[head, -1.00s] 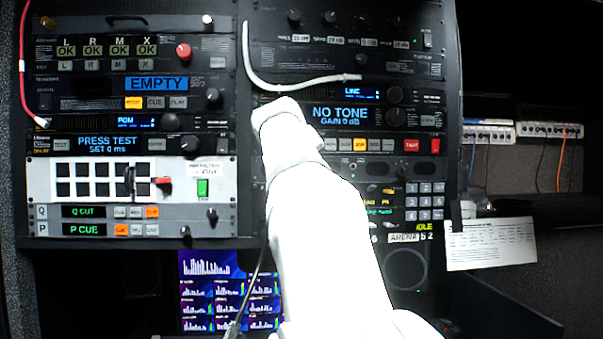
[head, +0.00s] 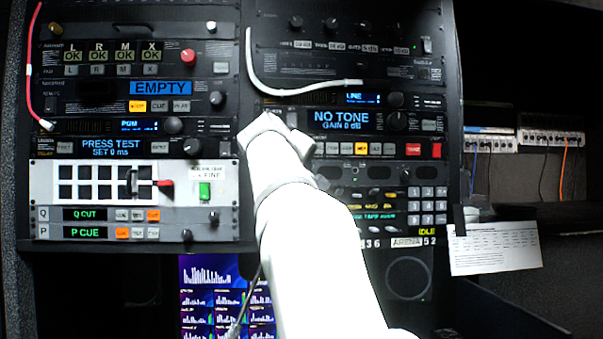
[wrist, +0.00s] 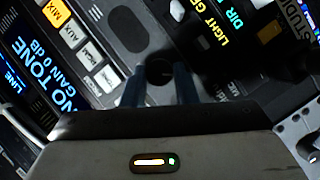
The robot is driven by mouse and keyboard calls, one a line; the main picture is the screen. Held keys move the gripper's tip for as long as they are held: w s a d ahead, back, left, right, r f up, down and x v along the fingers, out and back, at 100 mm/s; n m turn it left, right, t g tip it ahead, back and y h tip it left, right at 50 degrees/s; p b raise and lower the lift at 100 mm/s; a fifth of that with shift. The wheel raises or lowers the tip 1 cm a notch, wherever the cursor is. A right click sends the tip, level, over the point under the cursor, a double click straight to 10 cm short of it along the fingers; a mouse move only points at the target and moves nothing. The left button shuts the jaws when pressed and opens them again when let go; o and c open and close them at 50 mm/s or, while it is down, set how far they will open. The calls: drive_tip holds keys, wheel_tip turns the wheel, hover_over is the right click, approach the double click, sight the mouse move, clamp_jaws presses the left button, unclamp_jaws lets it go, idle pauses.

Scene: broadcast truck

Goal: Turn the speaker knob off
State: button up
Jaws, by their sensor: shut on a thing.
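In the wrist view a round black knob (wrist: 159,69) sits on the dark panel beside a dark oval grille. My gripper (wrist: 159,76) has its two bluish fingers on either side of this knob and is shut on it. The knob's pointer or marking is too dark to read. In the head view my white arm covers the gripper and the knob it holds.
The NO TONE display (head: 341,118) is near the gripped knob; it also shows in the wrist view (wrist: 50,85). A white cable (head: 300,88) hangs above. A paper sheet (head: 494,248) hangs at right.

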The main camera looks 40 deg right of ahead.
drive_tip(key=shift+f, duration=0.2)
drive_tip(key=o, duration=1)
drive_tip(key=shift+r, duration=0.15)
drive_tip(key=shift+b+v, duration=0.95)
drive_tip(key=shift+v, duration=2.9)
